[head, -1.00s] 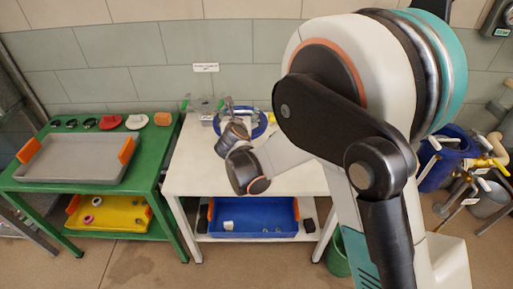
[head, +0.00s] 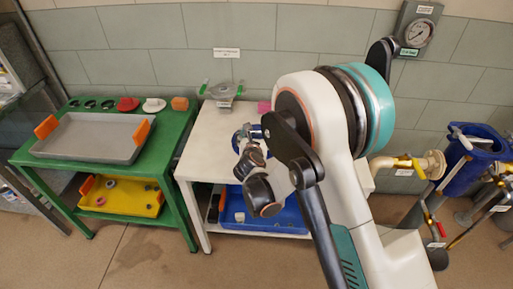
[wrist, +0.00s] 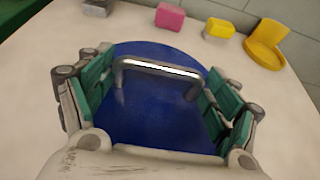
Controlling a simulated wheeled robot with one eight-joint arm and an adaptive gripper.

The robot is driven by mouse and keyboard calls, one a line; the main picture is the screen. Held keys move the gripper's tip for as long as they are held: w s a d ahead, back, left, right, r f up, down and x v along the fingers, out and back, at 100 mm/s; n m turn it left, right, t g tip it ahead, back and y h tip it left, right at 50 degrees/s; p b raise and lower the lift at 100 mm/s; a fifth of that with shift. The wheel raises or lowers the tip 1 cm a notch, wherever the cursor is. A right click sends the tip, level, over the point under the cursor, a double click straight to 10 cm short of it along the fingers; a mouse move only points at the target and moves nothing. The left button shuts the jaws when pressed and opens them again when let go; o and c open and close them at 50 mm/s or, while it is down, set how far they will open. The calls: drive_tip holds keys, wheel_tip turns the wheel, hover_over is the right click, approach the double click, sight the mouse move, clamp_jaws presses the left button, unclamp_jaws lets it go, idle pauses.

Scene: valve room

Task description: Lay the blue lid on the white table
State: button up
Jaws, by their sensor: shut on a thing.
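The blue lid (wrist: 150,120) is a round disc with a metal bar handle (wrist: 160,68). In the wrist view my gripper (wrist: 155,85) has its green-padded fingers at the two ends of the handle, shut on the lid. The white table (head: 207,143) lies beneath and around the lid. In the head view my arm hides most of the lid (head: 237,142) and part of the tabletop. I cannot tell whether the lid touches the table or is slightly above it.
A green table (head: 170,140) with a grey tray (head: 90,137) stands left.

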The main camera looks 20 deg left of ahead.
drive_tip(key=shift+f+b, duration=0.8)
drive_tip(key=shift+f, duration=1.3)
drive_tip(key=shift+f, duration=0.1)
drive_tip(key=o, duration=1.8)
drive_tip(key=shift+o, duration=0.2)
drive_tip(key=shift+s, duration=0.1)
drive_tip(key=v, duration=0.9)
drive_tip(key=shift+s+d+p, duration=0.15)
drive_tip(key=shift+s+p, duration=0.2)
drive_tip(key=shift+s, duration=0.05)
drive_tip(key=shift+r+b+v, duration=0.25)
drive_tip(key=shift+b+v, duration=0.1)
drive_tip(key=shift+v, duration=0.7)
